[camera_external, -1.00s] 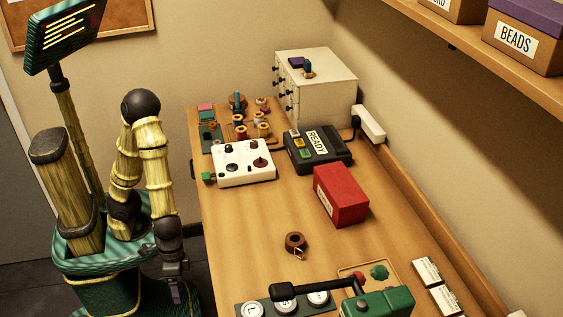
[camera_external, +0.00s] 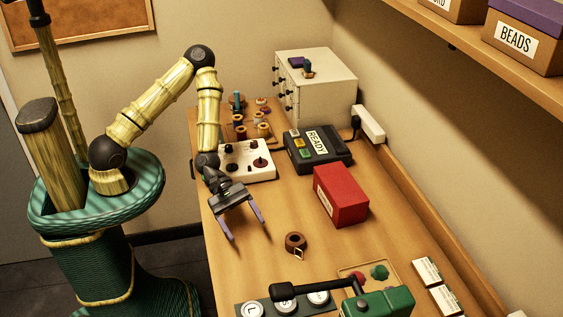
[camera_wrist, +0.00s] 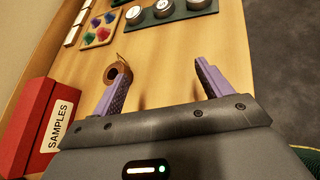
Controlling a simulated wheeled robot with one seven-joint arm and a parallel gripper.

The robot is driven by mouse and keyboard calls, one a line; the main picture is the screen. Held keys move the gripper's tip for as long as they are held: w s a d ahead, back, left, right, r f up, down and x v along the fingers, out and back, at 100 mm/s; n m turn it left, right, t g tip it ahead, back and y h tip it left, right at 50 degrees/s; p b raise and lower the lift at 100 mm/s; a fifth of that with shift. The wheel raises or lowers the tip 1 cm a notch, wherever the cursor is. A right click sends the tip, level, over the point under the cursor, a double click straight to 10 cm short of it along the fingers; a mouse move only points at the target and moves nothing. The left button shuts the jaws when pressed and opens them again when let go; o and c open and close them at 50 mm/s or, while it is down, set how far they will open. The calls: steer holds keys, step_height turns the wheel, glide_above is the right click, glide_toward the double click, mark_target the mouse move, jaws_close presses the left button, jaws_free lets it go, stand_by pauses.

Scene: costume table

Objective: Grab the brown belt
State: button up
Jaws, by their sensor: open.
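The brown belt (camera_external: 296,241) is coiled into a small roll with a pale buckle and lies on the wooden table (camera_external: 262,274). In the wrist view the belt (camera_wrist: 117,74) lies ahead of the left fingertip, partly close behind it in the picture. My gripper (camera_external: 246,227) is open and empty, with purple fingers spread wide. It is above the table, to the left of the belt in the external view. In the wrist view my gripper (camera_wrist: 158,72) has bare table between its fingers.
A red box (camera_external: 341,195) labelled SAMPLES in the wrist view stands behind the belt. A green press with a black handle (camera_external: 376,300) and a board of round tins (camera_external: 285,305) are at the front. A white control box (camera_external: 262,160) stands behind my gripper.

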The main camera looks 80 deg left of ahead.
mark_target(291, 236)
steer(key=w+a+n+t, duration=0.1)
steer(key=a+n, duration=0.1)
steer(key=w+a+n+t+p, duration=0.1)
steer(key=w+a+n, duration=0.1)
steer(key=w+a+n+t, duration=0.1)
steer(key=a+n+t, duration=0.1)
steer(key=a, duration=0.1)
steer(key=shift+w+r+y+p, duration=0.2)
steer(key=shift+w+y+p, duration=0.15)
steer(key=shift+w+y, duration=0.05)
steer(key=shift+w+d, duration=0.1)
steer(key=p+x, duration=0.2)
steer(key=x, duration=1)
steer(key=shift+f, duration=0.2)
steer(key=shift+d+p, duration=0.1)
steer(key=shift+p, duration=0.2)
steer(key=shift+w+d, duration=0.1)
steer(key=shift+d, duration=0.15)
steer(key=shift+f+p+x, duration=0.25)
steer(key=shift+p+x, duration=0.8)
steer(key=shift+x, duration=1.2)
